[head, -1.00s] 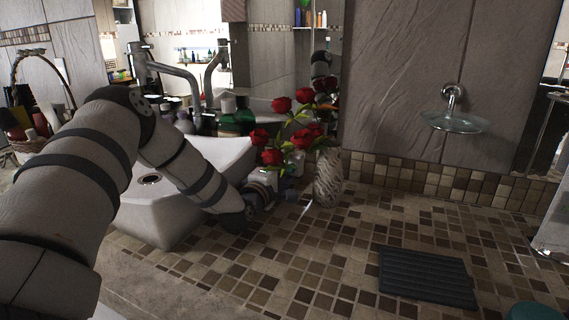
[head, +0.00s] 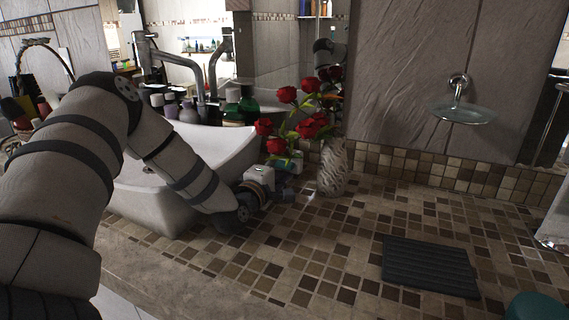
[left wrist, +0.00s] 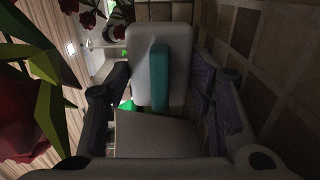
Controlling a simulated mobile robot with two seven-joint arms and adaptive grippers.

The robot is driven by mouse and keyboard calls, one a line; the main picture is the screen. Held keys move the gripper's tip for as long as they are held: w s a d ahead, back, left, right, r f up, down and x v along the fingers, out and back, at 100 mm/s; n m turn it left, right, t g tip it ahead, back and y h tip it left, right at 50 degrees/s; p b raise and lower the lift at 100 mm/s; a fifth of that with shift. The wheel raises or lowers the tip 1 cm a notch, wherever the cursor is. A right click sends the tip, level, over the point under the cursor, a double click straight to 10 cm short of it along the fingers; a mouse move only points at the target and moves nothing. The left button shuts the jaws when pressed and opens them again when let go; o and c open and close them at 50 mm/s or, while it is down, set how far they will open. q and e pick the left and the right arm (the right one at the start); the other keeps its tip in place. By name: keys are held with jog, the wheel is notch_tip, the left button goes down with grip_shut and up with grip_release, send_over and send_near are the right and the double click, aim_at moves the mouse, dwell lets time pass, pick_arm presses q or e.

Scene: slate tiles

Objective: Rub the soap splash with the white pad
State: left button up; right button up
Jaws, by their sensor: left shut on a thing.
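The white pad (left wrist: 142,62) shows in the left wrist view as a pale rounded slab with a teal strip along it. My left gripper (left wrist: 160,95) is shut on it, a finger on either side. In the head view my left gripper (head: 284,190) is low over the tiled counter, just left of the patterned vase, and largely hides the pad. I cannot make out the soap splash in either current view. My right gripper is not in view.
A patterned vase (head: 333,171) with red roses (head: 309,127) stands close to the left gripper. A white basin (head: 155,205) is on the left. A dark ribbed mat (head: 430,266) lies at right on the tiled counter (head: 395,212). A glass dish (head: 463,113) is on the wall.

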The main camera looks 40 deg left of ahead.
pick_arm(q)
jog(key=shift+w+a+f, duration=0.15)
jog(key=shift+w, duration=0.35)
jog(key=b+x, duration=0.2)
jog(key=x, duration=0.3)
jog(key=shift+w+f, duration=0.15)
jog(key=shift+w, duration=0.15)
jog(key=shift+w+a, duration=0.2)
jog(key=shift+w, duration=0.2)
jog(key=shift+r, duration=0.3)
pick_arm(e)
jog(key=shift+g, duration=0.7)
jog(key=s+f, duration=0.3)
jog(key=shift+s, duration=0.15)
pick_arm(q)
jog(key=shift+b+x, duration=0.65)
jog(key=shift+x, duration=0.45)
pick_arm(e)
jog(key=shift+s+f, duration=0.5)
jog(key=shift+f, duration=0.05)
pick_arm(q)
jog(key=shift+d, duration=0.1)
